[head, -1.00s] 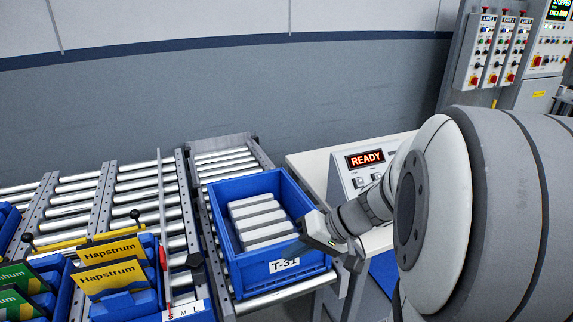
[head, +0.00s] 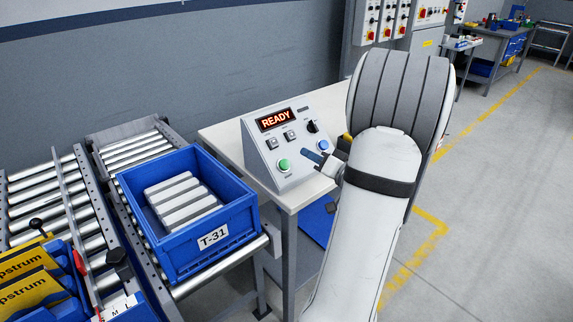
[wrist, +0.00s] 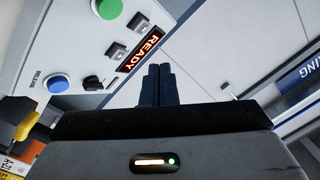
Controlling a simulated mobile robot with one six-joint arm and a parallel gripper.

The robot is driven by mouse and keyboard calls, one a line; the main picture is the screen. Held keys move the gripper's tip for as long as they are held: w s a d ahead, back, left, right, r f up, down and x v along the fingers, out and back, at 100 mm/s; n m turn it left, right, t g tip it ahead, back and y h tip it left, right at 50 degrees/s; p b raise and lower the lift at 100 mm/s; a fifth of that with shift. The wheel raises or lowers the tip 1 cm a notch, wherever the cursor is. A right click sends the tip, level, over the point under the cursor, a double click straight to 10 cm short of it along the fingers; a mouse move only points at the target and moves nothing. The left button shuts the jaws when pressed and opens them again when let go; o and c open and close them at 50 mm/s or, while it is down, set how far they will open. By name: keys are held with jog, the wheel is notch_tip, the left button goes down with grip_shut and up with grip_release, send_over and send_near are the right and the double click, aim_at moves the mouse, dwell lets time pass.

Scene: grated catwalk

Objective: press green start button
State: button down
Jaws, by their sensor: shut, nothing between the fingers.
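The green button (head: 283,164) is at the lower left of the sloped face of a grey control box (head: 260,146). In the wrist view the green button (wrist: 109,9) is at the top edge, partly cut off. My gripper (head: 314,157) is shut and empty, just right of the green button and apart from it in the head view. Its dark fingertips (wrist: 158,72) point up toward the box in the wrist view, beside the red READY display (wrist: 138,52). A blue button (head: 323,145) is at the right of the box face.
The box stands on a pale table (head: 222,133). A blue crate (head: 150,231) labelled T-31 with several grey bars sits on the roller conveyor (head: 128,150) at left. Small square buttons and a black knob (head: 313,126) share the panel. Open floor lies to the right.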

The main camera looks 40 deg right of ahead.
aim_at(284, 162)
jog(key=w+f+b, duration=0.3)
jog(key=w+f, duration=0.3)
jog(key=shift+a, duration=0.3)
jog(key=shift+w+f, duration=0.1)
jog(key=shift+w+f+b, duration=0.2)
jog(key=shift+f+b, duration=0.15)
jog(key=shift+b, duration=0.65)
dwell(1.3)
jog(key=shift+w, duration=0.1)
jog(key=shift+w+f+b, duration=0.55)
jog(key=shift+f+b, duration=0.05)
jog(key=shift+b, duration=0.75)
dwell(1.0)
jog(key=shift+s+r, duration=0.1)
jog(key=shift+r, duration=0.05)
jog(key=shift+s+r, duration=0.75)
